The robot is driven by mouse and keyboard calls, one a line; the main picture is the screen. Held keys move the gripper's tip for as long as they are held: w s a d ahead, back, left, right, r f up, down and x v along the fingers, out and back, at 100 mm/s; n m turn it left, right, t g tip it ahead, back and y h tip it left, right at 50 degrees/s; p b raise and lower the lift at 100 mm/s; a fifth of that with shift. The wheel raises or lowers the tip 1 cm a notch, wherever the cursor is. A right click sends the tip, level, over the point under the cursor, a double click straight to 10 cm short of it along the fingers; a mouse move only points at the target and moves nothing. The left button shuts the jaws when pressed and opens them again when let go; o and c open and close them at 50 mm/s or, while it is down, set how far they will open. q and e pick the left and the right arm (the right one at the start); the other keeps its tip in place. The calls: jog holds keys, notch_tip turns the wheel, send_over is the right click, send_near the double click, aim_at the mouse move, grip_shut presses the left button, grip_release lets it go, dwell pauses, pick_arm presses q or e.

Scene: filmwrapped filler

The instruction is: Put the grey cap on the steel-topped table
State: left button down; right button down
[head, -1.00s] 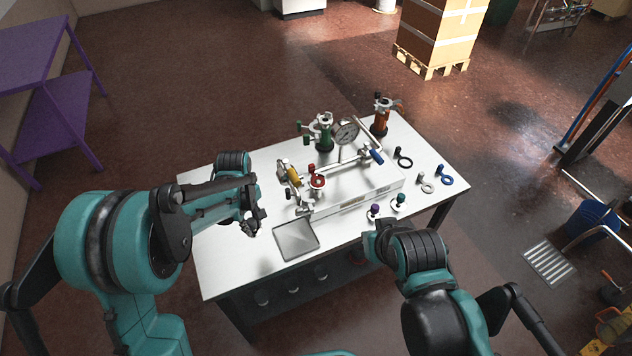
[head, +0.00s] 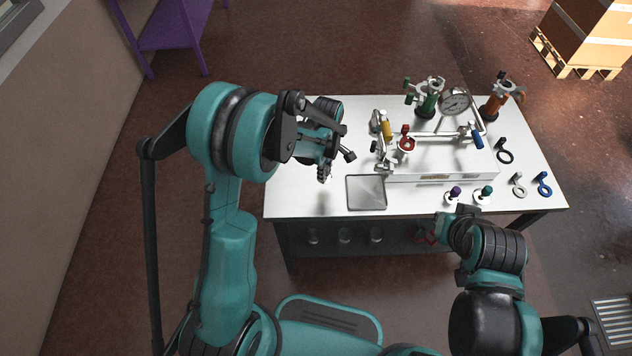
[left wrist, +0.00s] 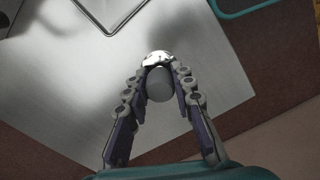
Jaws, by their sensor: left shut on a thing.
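My left gripper (head: 325,172) hangs over the left part of the pale-topped table (head: 298,200), left of the square tray. In the left wrist view the left gripper (left wrist: 160,85) is shut on a grey rounded piece, the grey cap (left wrist: 160,86), with a bright whitish part at its far end. The table top (left wrist: 60,75) looks like brushed metal there and lies beneath the cap. The cap cannot be made out clearly in the head view. My right gripper (head: 428,232) is low by the table's front edge, its fingers mostly hidden.
A shallow square tray (head: 366,205) lies near the front edge. A pipe rig with a gauge (head: 455,101) and valves fills the table's middle and right. Rings (head: 544,184) and small knobs lie at the right. A purple table (head: 165,30) stands far left. The table's left end is clear.

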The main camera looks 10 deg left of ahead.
pick_arm(q)
jog(key=a+f, duration=0.1)
jog(key=s+a+f, duration=0.1)
jog(key=a, duration=0.1)
jog(key=shift+b, duration=0.35)
notch_tip(320, 180, down, 4)
jog(key=shift+a+f+b, duration=0.1)
jog(key=shift+f+b, duration=0.05)
jog(key=shift+b, duration=0.75)
jog(key=c, duration=1.3)
grip_release()
